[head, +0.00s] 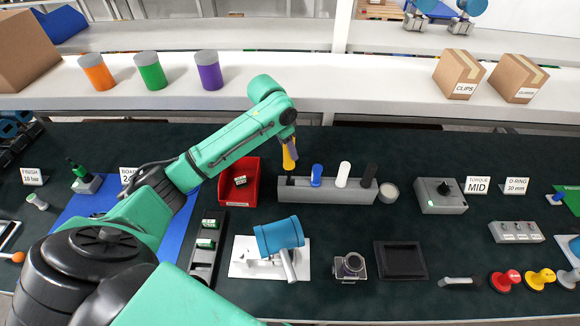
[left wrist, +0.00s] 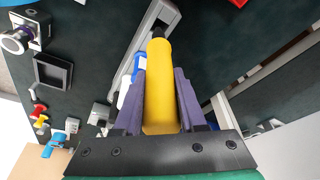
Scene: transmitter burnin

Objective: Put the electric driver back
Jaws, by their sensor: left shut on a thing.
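A yellow electric driver (head: 289,156) is held upright in my left gripper (head: 288,138). It also shows in the left wrist view (left wrist: 158,90), between the purple fingers of the gripper (left wrist: 159,100), with its dark end pointing away. A grey rack (head: 340,195) stands on the bench. In the head view the driver's lower end is just at the rack's left end; I cannot tell whether it touches or enters it. A blue driver (head: 316,176), a white one (head: 343,174) and a black one (head: 369,176) stand in the rack. My right gripper is not in view.
A red bin (head: 228,200) is close left of the rack, and a grey cup (head: 388,192) is at its right end. In front are a blue cylinder on a white stand (head: 279,235), a camera (head: 350,267) and a black tray (head: 400,275). A grey torque box (head: 440,203) stands right.

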